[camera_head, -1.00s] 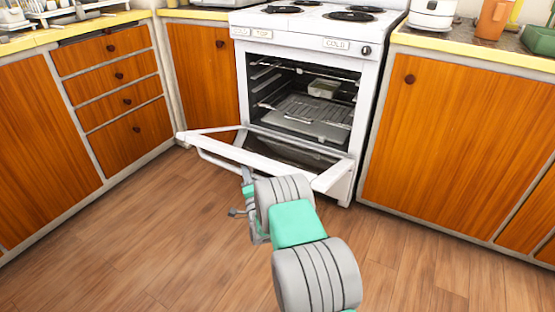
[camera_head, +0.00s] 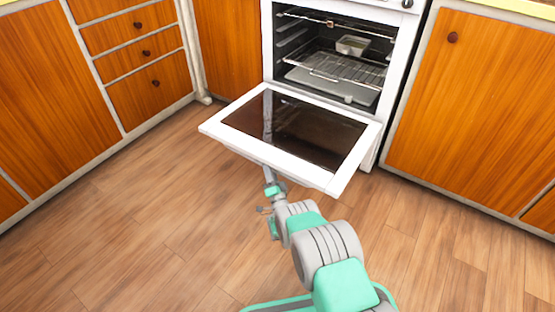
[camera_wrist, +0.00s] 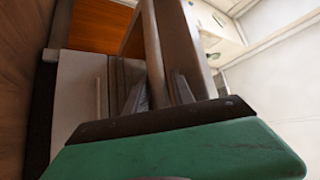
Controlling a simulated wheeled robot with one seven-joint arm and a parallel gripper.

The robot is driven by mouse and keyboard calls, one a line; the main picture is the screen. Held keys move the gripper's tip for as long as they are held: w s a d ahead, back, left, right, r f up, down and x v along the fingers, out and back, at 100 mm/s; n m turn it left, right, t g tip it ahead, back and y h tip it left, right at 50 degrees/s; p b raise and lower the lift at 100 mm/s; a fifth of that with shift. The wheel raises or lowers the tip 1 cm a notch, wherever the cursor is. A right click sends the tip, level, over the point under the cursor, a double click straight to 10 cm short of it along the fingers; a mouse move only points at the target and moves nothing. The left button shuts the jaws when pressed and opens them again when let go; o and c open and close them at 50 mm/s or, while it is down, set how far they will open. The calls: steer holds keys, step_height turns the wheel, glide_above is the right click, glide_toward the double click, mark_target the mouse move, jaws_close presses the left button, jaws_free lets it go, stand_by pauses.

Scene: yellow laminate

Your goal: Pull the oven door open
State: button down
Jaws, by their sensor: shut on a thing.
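The white oven (camera_head: 397,60) stands at the top centre in the head view. Its door (camera_head: 295,125) is swung down to about level, with its dark glass facing up. My gripper (camera_head: 268,172) is at the door's front edge, low and left of its middle, where the handle is hidden under the door. In the wrist view, my gripper's dark fingers (camera_wrist: 160,95) are shut on the door handle (camera_wrist: 152,50), a bar running up between them.
Inside the oven are a wire rack (camera_head: 345,68) and a small light dish (camera_head: 352,44). Wooden drawers (camera_head: 140,55) stand at the left and a wooden cabinet (camera_head: 475,110) at the right. The wooden floor (camera_head: 130,220) in front is clear.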

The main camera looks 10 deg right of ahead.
steer(key=shift+s+a+f, duration=0.15)
steer(key=shift+a+f, duration=0.25)
steer(key=shift+s+f, duration=0.1)
steer(key=shift+f, duration=0.05)
steer(key=c, duration=1.4)
jaws_free()
steer(key=shift+c, duration=0.2)
steer(key=shift+d, duration=0.1)
steer(key=shift+s+d, duration=0.1)
steer(key=p+v, duration=0.2)
steer(key=v, duration=0.5)
steer(key=shift+s+f+p, duration=0.15)
steer(key=shift+s+p, duration=0.05)
steer(key=shift+p, duration=0.1)
